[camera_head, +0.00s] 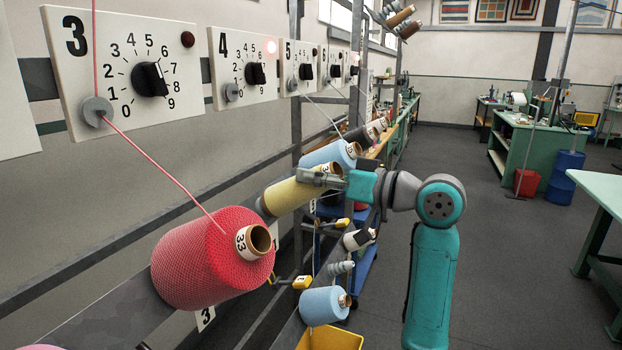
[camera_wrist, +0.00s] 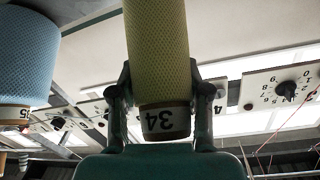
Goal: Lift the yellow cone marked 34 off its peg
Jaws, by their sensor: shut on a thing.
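The yellow cone marked 34 (camera_head: 287,196) lies tilted along the creel rail in the head view, between the red cone and a blue cone.
The red cone marked 33 (camera_head: 210,258) is nearest, with a pink thread running up to the dial 3 panel (camera_head: 120,70). A blue cone (camera_head: 328,155) is just beyond the yellow one. A lower blue cone (camera_head: 322,306) sits above a yellow bin (camera_head: 330,340). Open floor is on the right.

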